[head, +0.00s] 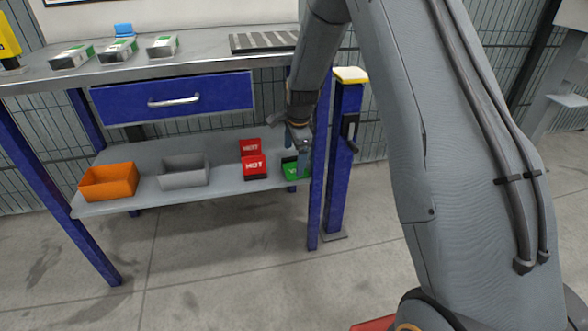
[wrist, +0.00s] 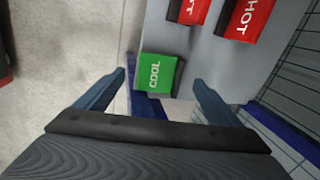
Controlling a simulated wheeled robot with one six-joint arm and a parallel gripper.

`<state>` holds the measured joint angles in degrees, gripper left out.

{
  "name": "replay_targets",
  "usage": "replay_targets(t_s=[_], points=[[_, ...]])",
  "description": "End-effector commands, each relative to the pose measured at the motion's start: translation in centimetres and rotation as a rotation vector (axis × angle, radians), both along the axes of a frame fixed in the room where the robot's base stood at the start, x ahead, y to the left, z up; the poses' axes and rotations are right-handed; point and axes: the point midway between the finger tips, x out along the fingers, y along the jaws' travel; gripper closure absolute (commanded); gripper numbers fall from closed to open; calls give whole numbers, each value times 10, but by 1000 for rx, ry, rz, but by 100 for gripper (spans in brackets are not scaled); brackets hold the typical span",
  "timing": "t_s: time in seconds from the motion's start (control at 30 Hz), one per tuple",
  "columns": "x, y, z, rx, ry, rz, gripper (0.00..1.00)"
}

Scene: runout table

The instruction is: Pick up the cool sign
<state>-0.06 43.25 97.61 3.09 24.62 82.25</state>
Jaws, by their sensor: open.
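The cool sign is green with white "COOL" lettering (wrist: 155,73). In the wrist view it lies ahead of my gripper (wrist: 160,85), roughly between the lines of the two spread fingers and apart from them. In the head view the cool sign (head: 290,170) is at the right end of the lower shelf, partly hidden by my gripper (head: 303,160) and the table leg. My gripper is open and empty, reaching down over that shelf end.
Red "HOT" signs (head: 255,167) stand left of the cool sign on the lower shelf (head: 130,198). A grey bin (head: 184,172) and an orange bin (head: 108,182) sit further left. The blue table leg (head: 317,185) is close to my gripper. A drawer (head: 173,98) hangs above.

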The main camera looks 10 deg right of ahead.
Motion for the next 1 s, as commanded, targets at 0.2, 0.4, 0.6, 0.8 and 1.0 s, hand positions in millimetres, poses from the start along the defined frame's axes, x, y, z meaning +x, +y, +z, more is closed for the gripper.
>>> replay_targets(t_s=[0.2,0.4,0.6,0.8,1.0], points=[[4,0,-17,0,2,0,12],[11,1,-45,0,1,0,12],[12,1,-48,0,0,0,12],[12,1,-48,0,0,0,32],[12,1,-48,0,0,0,57]])
